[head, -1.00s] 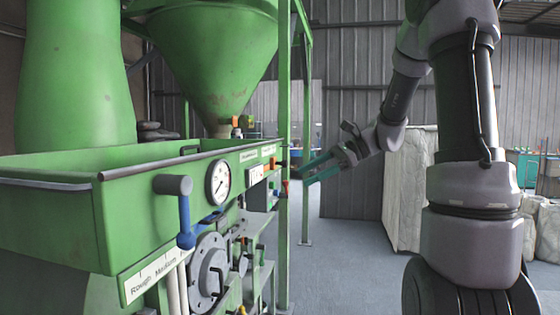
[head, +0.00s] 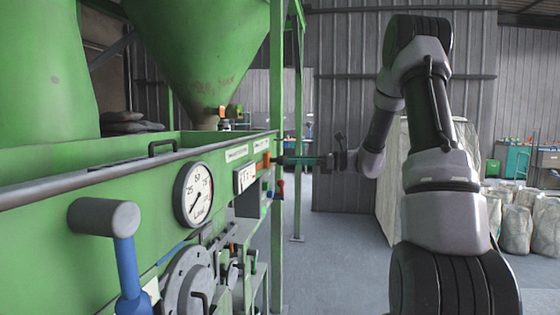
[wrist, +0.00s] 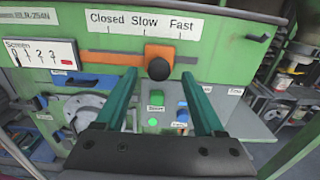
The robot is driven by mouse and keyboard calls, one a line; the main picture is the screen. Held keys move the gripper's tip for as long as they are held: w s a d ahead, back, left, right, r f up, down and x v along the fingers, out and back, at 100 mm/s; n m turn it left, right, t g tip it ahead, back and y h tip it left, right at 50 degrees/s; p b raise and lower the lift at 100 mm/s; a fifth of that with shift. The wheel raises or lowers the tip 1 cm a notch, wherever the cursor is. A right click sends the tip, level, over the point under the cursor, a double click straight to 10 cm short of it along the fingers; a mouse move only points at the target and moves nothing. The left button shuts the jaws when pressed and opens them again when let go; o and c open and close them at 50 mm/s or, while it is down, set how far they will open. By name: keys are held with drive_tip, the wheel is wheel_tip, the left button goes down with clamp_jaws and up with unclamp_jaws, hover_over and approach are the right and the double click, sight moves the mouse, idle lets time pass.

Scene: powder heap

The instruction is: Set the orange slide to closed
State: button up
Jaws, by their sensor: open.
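The knob is below the stretch between Slow and Fast, right of Closed. My gripper (wrist: 159,78) is open, its two teal fingers pointing at the panel, one on each side of the knob. I cannot tell whether they touch it. In the head view my gripper (head: 290,160) is at the panel beside the small orange slide (head: 266,160).
A green post (head: 277,220) stands close to my gripper in the head view.

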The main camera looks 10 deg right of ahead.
sight(280, 159)
drive_tip(key=x, duration=0.5)
drive_tip(key=shift+a, duration=0.1)
clamp_jaws()
idle(1.3)
